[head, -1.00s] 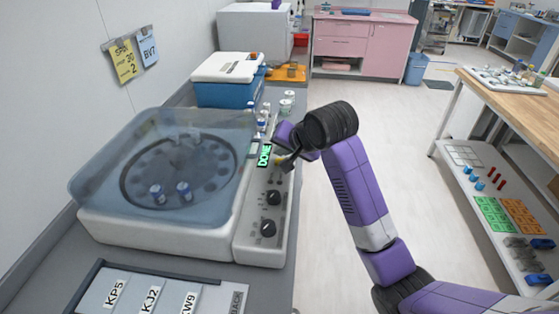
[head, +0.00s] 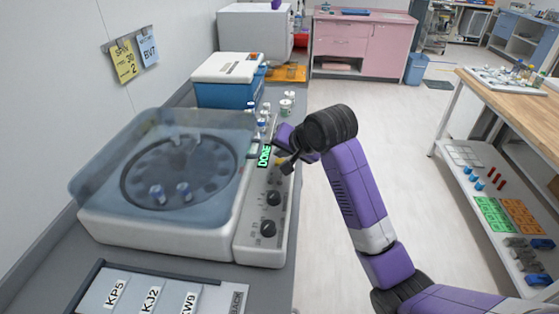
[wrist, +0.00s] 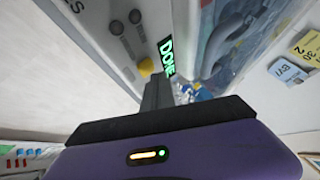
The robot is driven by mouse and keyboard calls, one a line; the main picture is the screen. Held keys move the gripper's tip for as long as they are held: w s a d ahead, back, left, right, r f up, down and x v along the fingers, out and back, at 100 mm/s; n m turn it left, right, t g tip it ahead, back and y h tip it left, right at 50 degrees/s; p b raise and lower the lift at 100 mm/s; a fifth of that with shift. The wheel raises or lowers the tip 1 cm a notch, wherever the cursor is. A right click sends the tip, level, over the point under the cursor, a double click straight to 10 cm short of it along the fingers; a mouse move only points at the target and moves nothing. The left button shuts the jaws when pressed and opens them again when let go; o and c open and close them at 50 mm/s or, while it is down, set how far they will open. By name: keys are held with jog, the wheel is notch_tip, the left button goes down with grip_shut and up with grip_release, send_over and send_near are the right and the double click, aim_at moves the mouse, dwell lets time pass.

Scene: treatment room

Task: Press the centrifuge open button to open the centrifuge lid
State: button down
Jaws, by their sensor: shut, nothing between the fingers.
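The white centrifuge (head: 150,236) stands on the left bench with its tinted see-through lid (head: 95,170) over the round rotor. The lid looks down or only slightly raised; I cannot tell exactly. Its right-hand panel has a green "DONE" display (head: 264,156), two dark knobs and a yellow button (head: 279,161). In the wrist view the yellow button (wrist: 145,66) is beside the fingertips and the display (wrist: 166,57) is just beyond them. My gripper (head: 287,166) is shut and empty, its tips at the panel by the button. I cannot tell whether they touch it.
Several small vials (head: 287,103) stand behind the panel. A blue and white box (head: 228,80) and an orange tray (head: 287,73) are farther back. A labelled rack (head: 215,299) lies in front of the centrifuge. The floor to the right is open.

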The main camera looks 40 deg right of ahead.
jog(key=shift+f, duration=0.75)
dwell(0.9)
jog(key=shift+r, duration=0.1)
jog(key=shift+r+p, duration=0.85)
jog(key=shift+p, duration=0.2)
jog(key=shift+r, duration=0.1)
notch_tip(320, 180, up, 5)
jog(key=p, duration=0.5)
jog(key=shift+p, duration=0.3)
